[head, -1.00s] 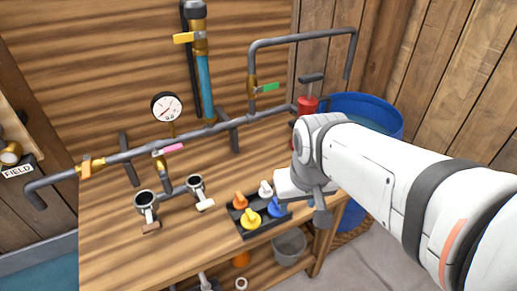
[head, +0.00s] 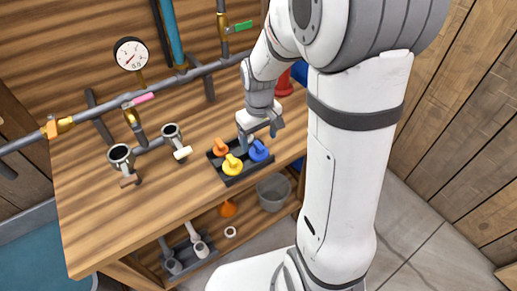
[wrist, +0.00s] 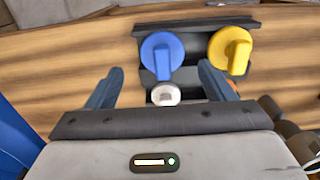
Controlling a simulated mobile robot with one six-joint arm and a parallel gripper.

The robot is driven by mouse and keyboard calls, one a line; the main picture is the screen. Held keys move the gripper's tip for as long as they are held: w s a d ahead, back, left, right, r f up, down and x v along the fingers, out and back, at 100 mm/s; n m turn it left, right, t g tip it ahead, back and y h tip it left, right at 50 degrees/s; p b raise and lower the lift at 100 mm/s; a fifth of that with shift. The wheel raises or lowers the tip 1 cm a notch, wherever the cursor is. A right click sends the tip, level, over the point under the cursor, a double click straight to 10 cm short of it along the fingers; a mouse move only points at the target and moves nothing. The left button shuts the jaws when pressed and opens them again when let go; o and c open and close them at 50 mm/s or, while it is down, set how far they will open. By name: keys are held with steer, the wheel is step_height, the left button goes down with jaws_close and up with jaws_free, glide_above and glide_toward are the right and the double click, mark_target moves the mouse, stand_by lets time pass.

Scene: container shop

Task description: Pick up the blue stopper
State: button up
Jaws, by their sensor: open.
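The blue stopper (head: 259,150) stands in the black tray (head: 235,180) on the wooden bench, at the tray's right side in the head view. In the wrist view the blue stopper (wrist: 162,56) has a round cap with a raised handle bar. My gripper (head: 261,134) is over the tray; in the wrist view its two fingers (wrist: 160,88) are apart, one at each side of the line to the blue stopper, with nothing held. A white stopper (wrist: 165,95) sits between the fingertips in the wrist view. The yellow stopper (wrist: 230,50) is to the blue one's right there.
The yellow stopper (head: 232,165) and an orange stopper (head: 220,147) share the tray. Two cup-topped pipe fittings (head: 121,155) stand to the left. Pipes and a gauge (head: 131,54) line the back. A grey bucket (head: 272,193) is below the bench's front edge.

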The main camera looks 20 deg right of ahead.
mark_target(259, 144)
steer(key=f, duration=0.5)
steer(key=shift+s+a+f, duration=0.1)
steer(key=shift+s+f, duration=0.1)
steer(key=shift+f, duration=0.05)
